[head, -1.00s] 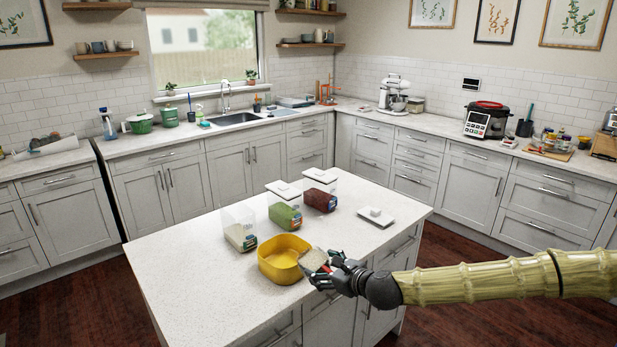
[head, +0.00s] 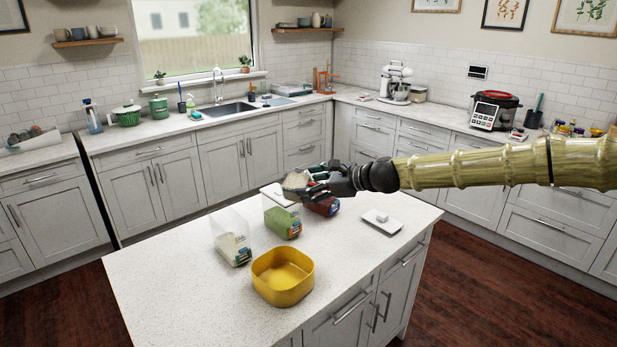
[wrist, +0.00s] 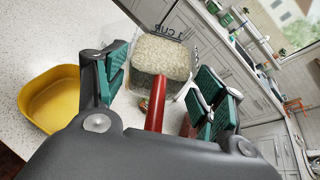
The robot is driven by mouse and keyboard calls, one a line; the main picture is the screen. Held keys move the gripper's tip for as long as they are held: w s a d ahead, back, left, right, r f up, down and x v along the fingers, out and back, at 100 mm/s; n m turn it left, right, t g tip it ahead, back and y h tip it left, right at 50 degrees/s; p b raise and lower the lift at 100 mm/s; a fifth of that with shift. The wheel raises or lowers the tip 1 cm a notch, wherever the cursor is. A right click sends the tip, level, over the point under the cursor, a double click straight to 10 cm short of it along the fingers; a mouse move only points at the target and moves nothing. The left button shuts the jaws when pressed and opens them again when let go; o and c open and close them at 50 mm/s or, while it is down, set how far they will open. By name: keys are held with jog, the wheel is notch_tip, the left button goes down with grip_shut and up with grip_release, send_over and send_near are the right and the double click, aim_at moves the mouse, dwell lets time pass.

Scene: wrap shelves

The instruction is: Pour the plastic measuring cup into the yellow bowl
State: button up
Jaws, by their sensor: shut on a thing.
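The plastic measuring cup is clear with a red handle and a "1 CUP" mark. In the wrist view the cup (wrist: 163,55) looks full of pale grains and roughly level. My gripper (head: 308,184) is shut on its handle; the same gripper (wrist: 155,95) shows green finger pads either side. In the head view the cup (head: 295,181) is held up over the far part of the island, partly hidden by the fingers. The yellow bowl (head: 283,284) stands on the island in front, apart from the cup. Its inside looks empty; the bowl (wrist: 48,98) also shows at left in the wrist view.
A clear container of pale grains (head: 232,240), a green-filled container (head: 283,218) and a red-filled one (head: 324,206) stand in a row behind the bowl. A white lid (head: 381,222) lies to their right. The island top (head: 185,285) is clear left of the bowl.

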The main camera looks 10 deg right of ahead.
jog(key=shift+w, duration=0.15)
jog(key=s+a+f+n+t+b, duration=0.2)
jog(key=s+f+n+b, duration=0.1)
jog(key=f+b, duration=0.9)
jog(key=n+b, duration=0.1)
jog(key=b, duration=0.2)
jog(key=shift+s+t, duration=0.3)
jog(key=shift+s, duration=0.1)
jog(key=shift+s+f+b, duration=0.2)
jog(key=shift+b, duration=0.6)
jog(key=shift+s+a+f+n+t+b, duration=0.15)
jog(key=shift+f+n+t+b, duration=0.25)
jog(key=shift+b, duration=0.8)
jog(key=shift+s+f+n+t+b, duration=0.15)
jog(key=shift+f+n+b, duration=0.35)
jog(key=shift+b, duration=0.7)
dwell(2.7)
